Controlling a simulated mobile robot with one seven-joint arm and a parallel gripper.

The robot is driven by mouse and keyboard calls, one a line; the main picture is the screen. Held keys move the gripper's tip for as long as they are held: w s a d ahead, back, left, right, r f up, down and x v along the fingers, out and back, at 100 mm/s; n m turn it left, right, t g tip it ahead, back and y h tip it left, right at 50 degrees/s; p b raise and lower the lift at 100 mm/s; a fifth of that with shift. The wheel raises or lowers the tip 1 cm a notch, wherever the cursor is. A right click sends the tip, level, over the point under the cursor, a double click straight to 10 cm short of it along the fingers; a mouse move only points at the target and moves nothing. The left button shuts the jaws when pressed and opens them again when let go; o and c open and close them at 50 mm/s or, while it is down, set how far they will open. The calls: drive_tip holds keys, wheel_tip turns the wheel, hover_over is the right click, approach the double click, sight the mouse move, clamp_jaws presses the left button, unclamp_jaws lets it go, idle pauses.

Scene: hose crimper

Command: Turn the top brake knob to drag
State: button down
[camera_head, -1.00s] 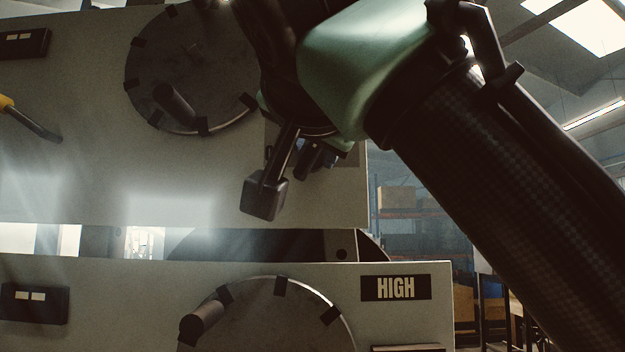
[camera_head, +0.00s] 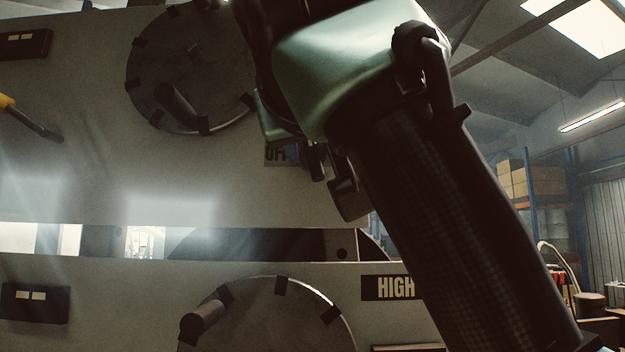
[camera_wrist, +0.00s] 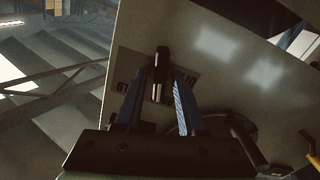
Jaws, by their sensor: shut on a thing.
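The top brake knob (camera_wrist: 160,75) is a dark, narrow bar on the pale upper panel in the wrist view. My gripper (camera_wrist: 161,88) is shut on it, with a blue finger on either side. Dark label plates lie to the left (camera_wrist: 127,82) and right (camera_wrist: 188,80) of the knob, partly covered by the fingers; I cannot read them fully. In the head view my wrist hides the knob. A plate (camera_head: 277,154) that seems to read OFF shows partly beside my wrist. I cannot make out the knob's exact setting.
A large dark disc with a crank handle (camera_head: 175,105) is left of my wrist on the upper panel (camera_head: 80,170). The lower panel has another disc (camera_head: 275,320) and a HIGH plate (camera_head: 393,288). A yellow-tipped lever (camera_head: 30,120) sticks out at far left.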

drive_tip(key=shift+n, duration=1.3)
drive_tip(key=c, duration=0.8)
unclamp_jaws()
drive_tip(key=s+b, duration=0.6)
drive_tip(key=s, duration=0.7)
